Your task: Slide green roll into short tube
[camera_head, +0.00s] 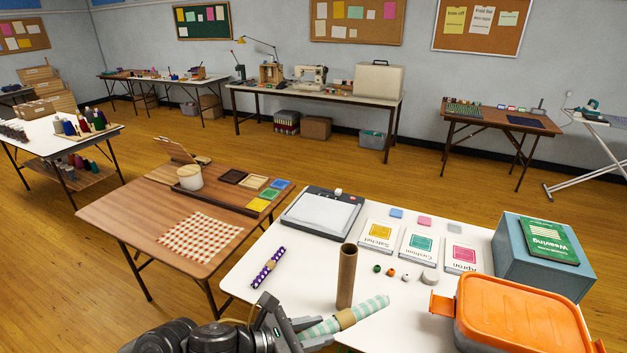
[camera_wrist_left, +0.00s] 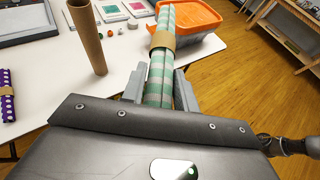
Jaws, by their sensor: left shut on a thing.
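The green roll (camera_head: 368,308) is a pale, green-striped roll of cloth with a tan band (camera_head: 346,319) around it. My left gripper (camera_head: 292,328) is shut on the roll near its left end. The roll lies nearly level, its free end pointing right, close in front of the short tube. In the left wrist view, the roll (camera_wrist_left: 158,80) sits between the jaws and extends away from them. The short tube (camera_head: 347,276) is a brown cardboard tube standing upright on the white table; it also shows in the left wrist view (camera_wrist_left: 87,38). The roll is outside the tube.
A purple dotted roll (camera_head: 268,268) lies left of the tube. An orange-lidded box (camera_head: 520,312) and a blue-grey box (camera_head: 508,262) stand at the right. Small beads (camera_head: 391,272) and pattern cards (camera_head: 418,246) lie behind the tube. Bare white tabletop (camera_head: 310,262) lies left of the tube.

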